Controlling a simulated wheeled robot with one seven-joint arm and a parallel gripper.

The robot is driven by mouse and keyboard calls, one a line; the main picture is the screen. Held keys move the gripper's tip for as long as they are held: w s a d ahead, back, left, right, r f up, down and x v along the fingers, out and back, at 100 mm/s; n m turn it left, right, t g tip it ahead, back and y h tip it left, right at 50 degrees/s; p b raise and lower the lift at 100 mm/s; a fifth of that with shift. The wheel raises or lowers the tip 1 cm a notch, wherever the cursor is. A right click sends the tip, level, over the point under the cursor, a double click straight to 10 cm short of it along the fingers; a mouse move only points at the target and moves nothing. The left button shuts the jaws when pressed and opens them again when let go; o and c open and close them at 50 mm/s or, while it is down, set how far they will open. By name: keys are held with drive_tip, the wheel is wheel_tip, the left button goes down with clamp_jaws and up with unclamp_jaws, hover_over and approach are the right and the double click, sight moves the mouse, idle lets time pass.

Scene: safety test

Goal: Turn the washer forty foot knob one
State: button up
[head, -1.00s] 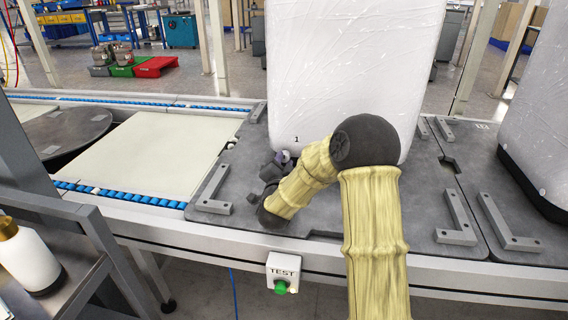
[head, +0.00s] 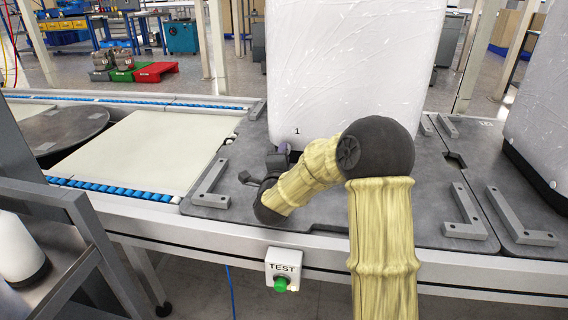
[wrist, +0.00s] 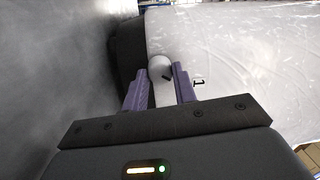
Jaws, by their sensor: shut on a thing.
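The washer (head: 350,60) is a tall block wrapped in white plastic, with a small black "1" low on its face; it also fills the right of the wrist view (wrist: 235,60). The foot knob (wrist: 161,70) is a pale round piece with a dark mark, at the washer's lower edge beside the "1". My gripper (wrist: 161,74) has its two purple fingers on either side of the knob, shut on it. In the head view my gripper (head: 279,158) is at the washer's lower left corner, and the knob is mostly hidden there.
The washer stands on a dark grey plate (head: 325,210) with raised L-shaped brackets (head: 210,185). A white TEST box (head: 283,268) with a green button hangs on the conveyor's front edge. Another wrapped unit (head: 545,110) stands at right. A pale flat panel (head: 145,145) lies at left, clear.

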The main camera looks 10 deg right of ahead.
drive_tip(key=shift+f+m+h+b, duration=0.1)
drive_tip(key=shift+m+h+b, duration=0.2)
drive_tip(key=shift+m+b, duration=1.65)
drive_tip(key=shift+m+p, duration=0.35)
drive_tip(key=shift+m, duration=0.1)
drive_tip(key=o, duration=1)
drive_tip(key=shift+c, duration=0.2)
drive_tip(key=p+v, duration=0.3)
drive_tip(key=v, duration=1.4)
drive_tip(key=shift+s+a+p, duration=0.15)
drive_tip(key=shift+p, duration=0.15)
